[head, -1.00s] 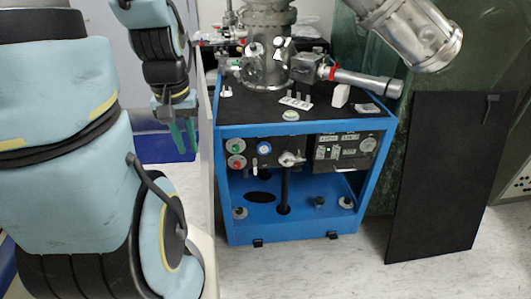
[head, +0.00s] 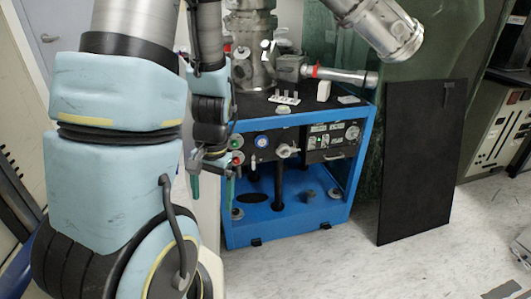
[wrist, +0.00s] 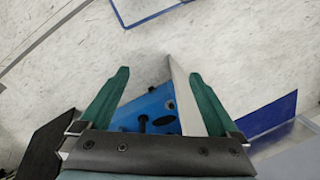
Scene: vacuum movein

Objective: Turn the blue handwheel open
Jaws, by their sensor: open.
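A small round blue-rimmed part (head: 262,141) sits on the front panel of the blue cart (head: 290,238); I cannot tell whether it is a handwheel or a gauge. A silver handle-like fitting (head: 287,151) is to its right. My gripper (head: 213,186) is open and empty, its teal fingers pointing down near the cart's left front edge, left of the panel. In the wrist view my gripper (wrist: 158,76) is apart from everything, with part of the blue cart (wrist: 150,112) showing beyond and between the fingers.
Steel vacuum vessels and pipes (head: 250,50) stand on the cart's black top. A pale upright panel (head: 207,220) runs close beside the cart's left side. A black board (head: 420,165) leans at the right. The floor (head: 390,270) in front is clear.

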